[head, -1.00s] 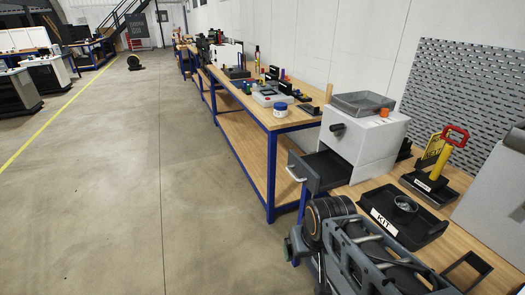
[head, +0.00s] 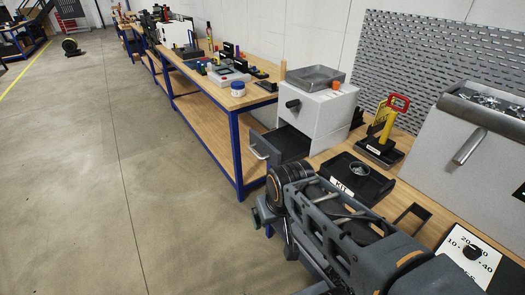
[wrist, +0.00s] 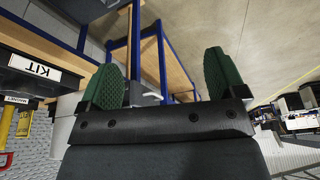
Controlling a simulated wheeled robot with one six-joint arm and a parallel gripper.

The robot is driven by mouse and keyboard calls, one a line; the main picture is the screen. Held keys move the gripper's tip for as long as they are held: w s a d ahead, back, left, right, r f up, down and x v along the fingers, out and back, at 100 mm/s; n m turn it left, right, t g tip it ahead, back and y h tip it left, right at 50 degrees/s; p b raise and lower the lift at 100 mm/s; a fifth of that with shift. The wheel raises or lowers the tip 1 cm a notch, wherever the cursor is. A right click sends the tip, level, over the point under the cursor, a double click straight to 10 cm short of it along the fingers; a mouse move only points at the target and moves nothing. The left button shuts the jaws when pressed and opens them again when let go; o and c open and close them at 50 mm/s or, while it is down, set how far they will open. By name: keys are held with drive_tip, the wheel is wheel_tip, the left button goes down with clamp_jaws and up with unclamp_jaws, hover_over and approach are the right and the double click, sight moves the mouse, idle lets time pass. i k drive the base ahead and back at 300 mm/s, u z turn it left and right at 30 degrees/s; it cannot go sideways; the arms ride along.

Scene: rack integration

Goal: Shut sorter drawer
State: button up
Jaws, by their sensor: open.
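The sorter (head: 318,112) is a pale grey cabinet on the wooden bench in the head view. Its lower dark drawer (head: 285,146) is pulled out toward the left, with a metal handle (head: 258,153) on its front. A black knob marks the closed upper front. My gripper (wrist: 162,72) shows in the wrist view with two green ridged pads wide apart and nothing between them. In the head view my arm fills the lower middle, in front of the drawer, and my fingertips are hard to make out.
A black KIT tray (head: 356,180) holding a round part sits on the bench right of the sorter. A red and yellow handled tool (head: 386,125) stands behind it. A grey machine (head: 470,150) is at the right. A blue-legged bench (head: 232,110) extends behind.

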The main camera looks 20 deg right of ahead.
sight(284, 145)
drive_tip(key=z, duration=0.05)
drive_tip(key=k, duration=0.5)
drive_tip(key=u, duration=0.7)
drive_tip(key=i, duration=1.25)
drive_tip(key=z, duration=0.05)
